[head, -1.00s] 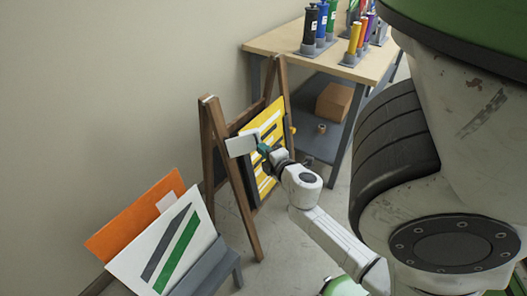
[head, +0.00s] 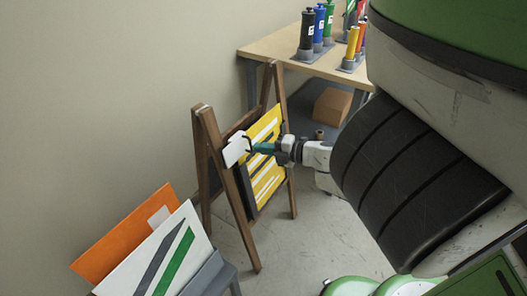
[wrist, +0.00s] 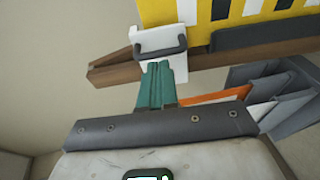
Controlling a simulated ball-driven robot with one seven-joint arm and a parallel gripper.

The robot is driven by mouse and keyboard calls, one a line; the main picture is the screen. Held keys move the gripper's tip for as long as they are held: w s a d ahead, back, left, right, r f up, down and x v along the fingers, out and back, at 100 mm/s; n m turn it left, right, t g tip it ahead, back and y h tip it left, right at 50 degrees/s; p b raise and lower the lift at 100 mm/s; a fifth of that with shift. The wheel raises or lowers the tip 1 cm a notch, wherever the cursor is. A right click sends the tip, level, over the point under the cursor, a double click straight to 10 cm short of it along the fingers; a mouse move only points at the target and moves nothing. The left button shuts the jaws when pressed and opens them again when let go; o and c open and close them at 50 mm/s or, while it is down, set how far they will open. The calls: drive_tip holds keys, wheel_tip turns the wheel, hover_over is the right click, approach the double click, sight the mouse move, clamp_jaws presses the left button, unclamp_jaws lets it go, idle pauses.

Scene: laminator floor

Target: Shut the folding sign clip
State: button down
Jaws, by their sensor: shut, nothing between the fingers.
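The folding sign (head: 240,185) is a brown wooden A-frame standing on the floor, with a yellow panel (head: 268,130) striped black and white. Its clip (head: 236,149) is a white plate at the left edge of the panel, standing out at an angle. The clip has a dark grey bar handle, which shows clearly in the wrist view (wrist: 162,49). My gripper (head: 251,148) has teal fingers, shut and empty. In the wrist view my fingertips (wrist: 158,65) are right by the handle, over the lower part of the white plate; I cannot tell whether they touch.
A rack (head: 212,277) with orange (head: 122,235) and white (head: 150,250) sign boards stands at the lower left. A wooden table (head: 277,50) with coloured bottles is behind, with a cardboard box (head: 331,106) under it.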

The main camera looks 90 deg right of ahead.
drive_tip(key=shift+w+d+f+b, duration=0.15)
drive_tip(key=shift+d+b, duration=0.25)
drive_tip(key=shift+d, duration=0.45)
